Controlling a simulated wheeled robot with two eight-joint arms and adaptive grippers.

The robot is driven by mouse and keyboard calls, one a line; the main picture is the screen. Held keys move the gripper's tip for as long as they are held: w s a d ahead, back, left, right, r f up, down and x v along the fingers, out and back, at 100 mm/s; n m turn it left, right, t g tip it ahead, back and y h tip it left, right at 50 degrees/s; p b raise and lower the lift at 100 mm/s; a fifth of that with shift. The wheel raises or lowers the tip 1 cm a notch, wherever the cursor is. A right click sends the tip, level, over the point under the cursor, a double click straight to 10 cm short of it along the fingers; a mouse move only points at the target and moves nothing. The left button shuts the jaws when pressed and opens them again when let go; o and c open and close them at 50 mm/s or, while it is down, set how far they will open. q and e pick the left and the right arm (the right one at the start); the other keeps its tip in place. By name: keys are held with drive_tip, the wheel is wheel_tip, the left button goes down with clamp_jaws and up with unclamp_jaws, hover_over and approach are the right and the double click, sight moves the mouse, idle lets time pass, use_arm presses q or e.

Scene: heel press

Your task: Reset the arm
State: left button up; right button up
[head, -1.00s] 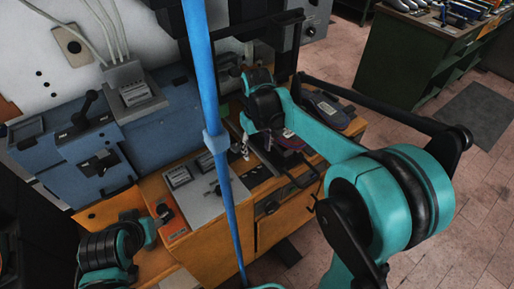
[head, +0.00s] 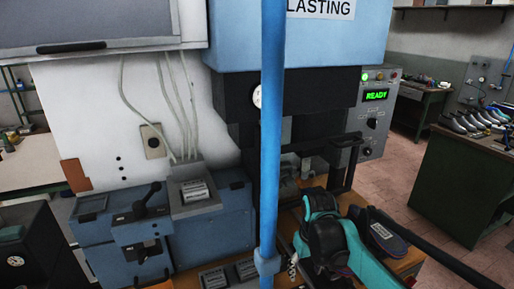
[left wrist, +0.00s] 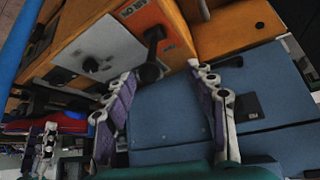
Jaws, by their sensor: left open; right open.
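The blue heel press marked LASTING (head: 330,35) stands in the middle of the head view. Its panel (head: 376,100) shows a green READY. My right arm reaches over the wooden bench at the lower right; its gripper (head: 293,266) is mostly hidden behind the wrist and is open. A dark shoe-shaped piece (head: 384,232) lies beside that wrist. My left gripper (left wrist: 162,72) is open and empty in the left wrist view, in front of a blue housing (left wrist: 165,120) and a black lever with a knob (left wrist: 150,70). It is out of the head view.
A blue control box (head: 125,230) with a black lever stands at the left. A grey box with cables (head: 195,190) sits beside it. A blue vertical pole (head: 270,150) crosses the head view. A green bench with several shoes (head: 460,170) stands at the right, with open floor before it.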

drive_tip(key=s+d+m+t, duration=0.2)
drive_tip(key=s+t, duration=0.4)
drive_tip(key=s, duration=0.9)
drive_tip(key=shift+f+m, duration=0.25)
drive_tip(key=shift+m, duration=0.05)
drive_tip(key=shift+d, duration=0.1)
